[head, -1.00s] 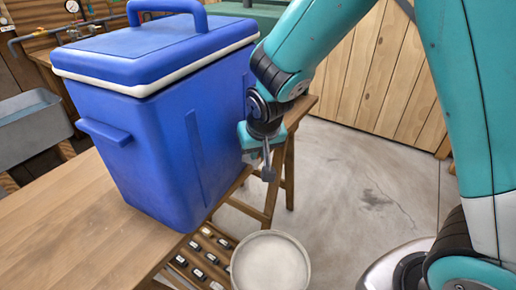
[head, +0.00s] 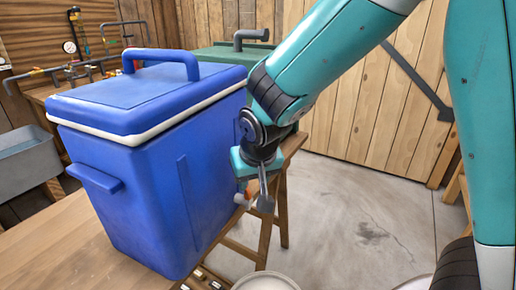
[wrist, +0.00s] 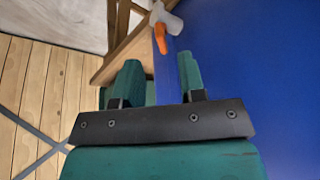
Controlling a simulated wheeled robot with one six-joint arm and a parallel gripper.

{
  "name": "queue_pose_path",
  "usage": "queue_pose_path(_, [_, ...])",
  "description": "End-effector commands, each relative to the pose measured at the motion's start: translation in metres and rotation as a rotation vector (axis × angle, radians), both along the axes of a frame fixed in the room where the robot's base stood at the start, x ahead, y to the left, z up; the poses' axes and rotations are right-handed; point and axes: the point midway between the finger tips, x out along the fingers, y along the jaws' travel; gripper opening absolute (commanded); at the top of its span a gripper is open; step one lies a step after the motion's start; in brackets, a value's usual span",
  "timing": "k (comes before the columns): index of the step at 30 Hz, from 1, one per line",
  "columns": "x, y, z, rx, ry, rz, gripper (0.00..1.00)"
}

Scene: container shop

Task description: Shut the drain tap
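A large blue cooler (head: 130,185) with a lid and top handle stands on a wooden table. Its drain tap, pale grey with an orange lever (wrist: 166,38), sticks out low from the cooler's blue side at the top of the wrist view. The tap (head: 241,198) shows partly beside my gripper in the head view. My gripper (wrist: 160,72) is open, with its two teal fingers spread and nothing between them. The tap lies beyond the fingertips, apart from them. The gripper hangs close to the cooler's right side.
The table edge (head: 222,228) and its trestle legs are just below my gripper. A round pale container (head: 268,282) sits low by the table. A green box (head: 225,58) is behind the cooler. The concrete floor to the right is open.

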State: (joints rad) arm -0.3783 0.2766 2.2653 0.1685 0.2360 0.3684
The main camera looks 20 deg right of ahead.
Motion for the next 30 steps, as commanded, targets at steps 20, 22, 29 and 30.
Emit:
queue_pose_path(20, [-0.046,0.003,0.110,0.001,0.000,0.000,0.37])
queue_pose_path(22, [-0.046,0.003,0.110,0.000,0.000,0.000,0.37])
queue_pose_path(29, [-0.046,0.003,0.110,0.001,0.002,0.003,0.26])
queue_pose_path(30, [-0.049,0.003,0.109,0.005,0.009,0.015,0.17])
